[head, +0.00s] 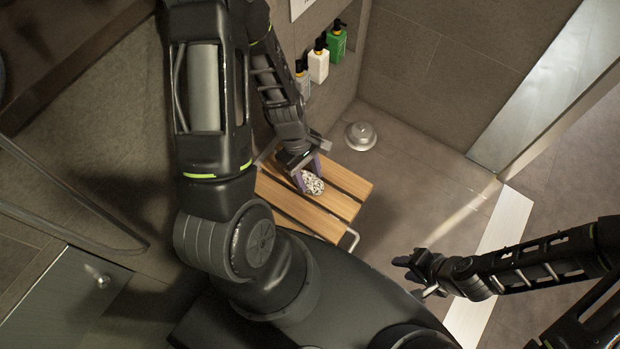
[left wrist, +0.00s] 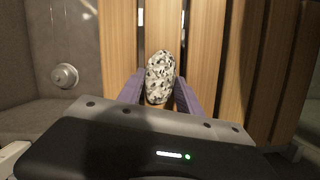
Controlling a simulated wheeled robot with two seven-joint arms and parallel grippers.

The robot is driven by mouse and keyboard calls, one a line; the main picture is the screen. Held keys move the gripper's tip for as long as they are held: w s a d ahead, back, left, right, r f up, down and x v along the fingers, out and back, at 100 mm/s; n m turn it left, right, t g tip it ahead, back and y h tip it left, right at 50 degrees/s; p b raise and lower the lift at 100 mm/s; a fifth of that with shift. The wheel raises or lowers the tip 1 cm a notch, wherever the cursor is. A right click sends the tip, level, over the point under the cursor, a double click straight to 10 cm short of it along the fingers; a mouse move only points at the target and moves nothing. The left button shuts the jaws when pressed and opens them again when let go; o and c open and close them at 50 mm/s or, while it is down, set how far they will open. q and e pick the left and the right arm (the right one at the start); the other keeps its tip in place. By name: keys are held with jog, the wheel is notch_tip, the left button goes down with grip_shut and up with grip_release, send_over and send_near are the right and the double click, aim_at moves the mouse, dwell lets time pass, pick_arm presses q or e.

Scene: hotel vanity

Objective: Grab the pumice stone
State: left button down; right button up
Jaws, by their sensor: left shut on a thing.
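The pumice stone (head: 311,183) is an oval, white stone with black speckles, at the wooden slatted seat (head: 285,206). My left gripper (head: 308,176) reaches down over the seat with its purple fingers on either side of the stone. In the left wrist view the stone (left wrist: 160,76) sits between the two fingertips (left wrist: 159,88), and the fingers are shut on it. I cannot tell whether it still touches the slats. My right gripper (head: 418,272) is apart at the lower right, over the floor, and its finger opening is too small to tell.
Several pump bottles, among them a green bottle (head: 337,42) and a white bottle (head: 318,65), stand on a wall ledge. A round metal fixture (head: 361,136) is on the floor beyond the seat. The floor right of the seat is clear.

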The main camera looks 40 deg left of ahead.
aim_at(309, 178)
pick_arm(q)
notch_tip(309, 178, up, 10)
jog(key=p, duration=0.3)
dwell(0.4)
dwell(0.5)
